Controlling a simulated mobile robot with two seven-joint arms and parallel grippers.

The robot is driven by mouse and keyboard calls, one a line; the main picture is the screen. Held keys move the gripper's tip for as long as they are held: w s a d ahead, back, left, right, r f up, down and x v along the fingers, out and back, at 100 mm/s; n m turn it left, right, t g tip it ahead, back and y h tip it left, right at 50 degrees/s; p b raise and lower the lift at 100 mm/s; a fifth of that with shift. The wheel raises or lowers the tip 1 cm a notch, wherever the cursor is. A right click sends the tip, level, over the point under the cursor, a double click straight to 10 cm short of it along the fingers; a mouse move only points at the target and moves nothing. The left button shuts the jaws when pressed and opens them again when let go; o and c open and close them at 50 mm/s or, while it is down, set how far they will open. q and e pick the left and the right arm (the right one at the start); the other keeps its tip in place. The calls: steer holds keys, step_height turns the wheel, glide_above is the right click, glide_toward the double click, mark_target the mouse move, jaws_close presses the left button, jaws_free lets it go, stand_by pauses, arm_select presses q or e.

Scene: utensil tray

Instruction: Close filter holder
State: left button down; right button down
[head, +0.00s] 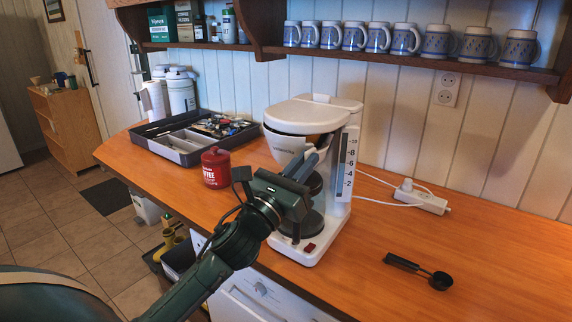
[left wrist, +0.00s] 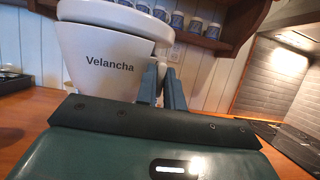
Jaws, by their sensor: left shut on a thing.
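The white coffee maker (head: 312,112) stands on the wooden counter. Its white filter holder (head: 283,148) sits under the lid, with a dark and brownish gap showing between its rim and the lid. The gripped part is hidden by the fingers, which also show in the wrist view (left wrist: 164,88). My right gripper is not in view.
A red coffee tin (head: 216,168) and a grey utensil tray (head: 172,150) are to the left. A black scoop (head: 420,272) lies at the front right. A white power strip (head: 420,199) with a cord is behind. A mug shelf (head: 400,60) hangs above.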

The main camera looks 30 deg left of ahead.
arm_select(q)
steer(key=shift+w+d, duration=0.35)
steer(key=shift+d, duration=0.2)
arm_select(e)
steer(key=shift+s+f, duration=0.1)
arm_select(q)
steer(key=c, duration=1.8)
jaws_free()
steer(key=shift+w+d, duration=0.1)
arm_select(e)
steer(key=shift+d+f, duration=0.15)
